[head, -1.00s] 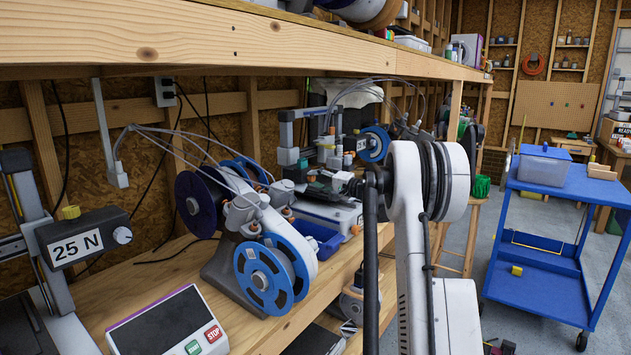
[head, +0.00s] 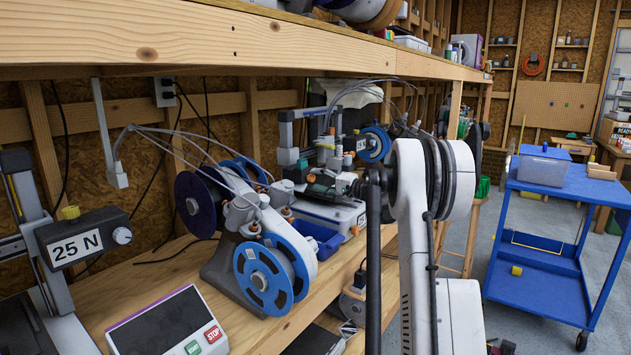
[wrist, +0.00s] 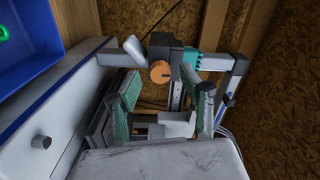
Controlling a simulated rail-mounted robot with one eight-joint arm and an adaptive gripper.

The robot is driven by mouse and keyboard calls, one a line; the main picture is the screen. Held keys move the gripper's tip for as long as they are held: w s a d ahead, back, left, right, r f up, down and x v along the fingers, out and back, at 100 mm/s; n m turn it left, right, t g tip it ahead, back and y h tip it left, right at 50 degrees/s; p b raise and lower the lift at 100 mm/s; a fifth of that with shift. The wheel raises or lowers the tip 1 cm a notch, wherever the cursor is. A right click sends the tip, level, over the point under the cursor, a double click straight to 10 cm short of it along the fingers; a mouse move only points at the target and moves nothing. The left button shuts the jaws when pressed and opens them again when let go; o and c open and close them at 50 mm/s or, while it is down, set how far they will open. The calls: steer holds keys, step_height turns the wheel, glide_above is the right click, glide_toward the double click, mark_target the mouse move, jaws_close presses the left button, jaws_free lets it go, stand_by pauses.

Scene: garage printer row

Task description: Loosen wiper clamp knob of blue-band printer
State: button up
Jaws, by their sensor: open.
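The knob shows in the gap between the fingertips, and no contact is visible. In the head view my gripper (head: 318,184) is small and dark against the printer.
A blue bin (head: 322,236) stands beside the printer; its wall also shows in the wrist view (wrist: 38,86). Blue filament spools (head: 272,275) and a 25 N gauge (head: 85,240) are nearer. A shelf beam (head: 230,45) runs overhead. A blue cart (head: 555,200) stands right.

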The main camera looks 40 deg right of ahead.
steer(key=v, duration=1)
steer(key=shift+s, duration=0.4)
